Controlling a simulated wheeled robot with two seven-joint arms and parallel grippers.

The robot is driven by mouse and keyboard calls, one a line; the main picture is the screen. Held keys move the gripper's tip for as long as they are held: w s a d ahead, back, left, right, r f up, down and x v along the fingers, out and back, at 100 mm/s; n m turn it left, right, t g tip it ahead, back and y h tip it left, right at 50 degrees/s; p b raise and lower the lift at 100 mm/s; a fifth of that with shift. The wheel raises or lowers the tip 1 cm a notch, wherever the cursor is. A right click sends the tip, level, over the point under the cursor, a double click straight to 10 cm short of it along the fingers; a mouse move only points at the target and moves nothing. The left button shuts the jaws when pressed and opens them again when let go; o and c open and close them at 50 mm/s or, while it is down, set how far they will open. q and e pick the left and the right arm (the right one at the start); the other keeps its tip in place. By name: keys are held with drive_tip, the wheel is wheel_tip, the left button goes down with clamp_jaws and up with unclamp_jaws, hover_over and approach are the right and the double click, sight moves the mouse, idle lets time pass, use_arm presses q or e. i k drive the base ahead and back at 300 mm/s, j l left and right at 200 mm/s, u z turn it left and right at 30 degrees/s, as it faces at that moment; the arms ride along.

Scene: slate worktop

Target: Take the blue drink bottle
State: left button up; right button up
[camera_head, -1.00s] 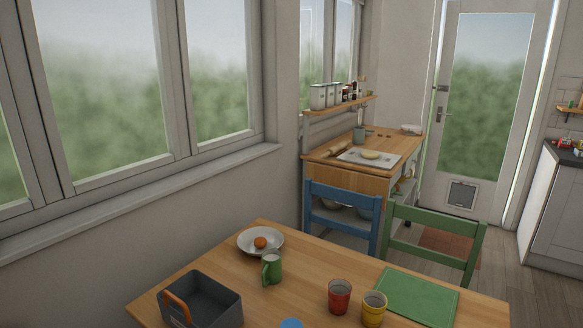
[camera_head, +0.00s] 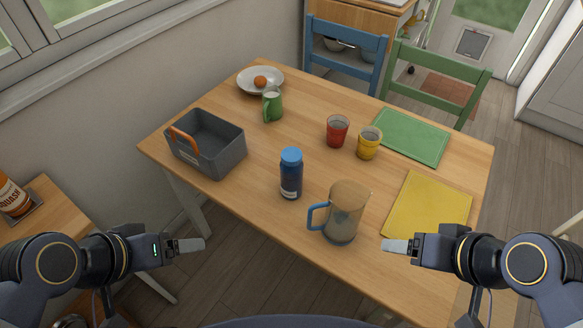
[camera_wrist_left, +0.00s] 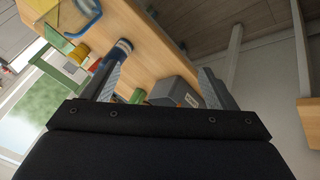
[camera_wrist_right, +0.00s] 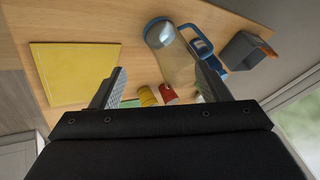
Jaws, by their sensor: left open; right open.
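The blue drink bottle (camera_head: 291,174) stands upright on the wooden table, near its front edge, left of the jug. Its lid is lighter blue and it has a pale label low down. In the left wrist view the bottle (camera_wrist_left: 122,48) shows partly behind a finger. My left gripper (camera_head: 204,245) is open and empty, off the table's front edge, left of and nearer than the bottle. My right gripper (camera_head: 384,246) is open and empty, right of the jug near the front edge. Its open fingers also show in the right wrist view (camera_wrist_right: 162,90).
A clear jug (camera_head: 345,214) with a blue handle stands close right of the bottle. A grey caddy (camera_head: 228,158) stands to the left. Behind are a red cup (camera_head: 337,131), yellow cup (camera_head: 369,143) and green mug (camera_head: 272,105). A yellow mat (camera_head: 428,205) lies right.

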sight(290, 177)
drive_tip(key=z, duration=0.35)
drive_tip(key=i+j+z, duration=0.1)
drive_tip(key=j+z, duration=0.6)
drive_tip(key=z, duration=0.2)
drive_tip(key=j+z, duration=0.4)
drive_tip(key=j, duration=0.3)
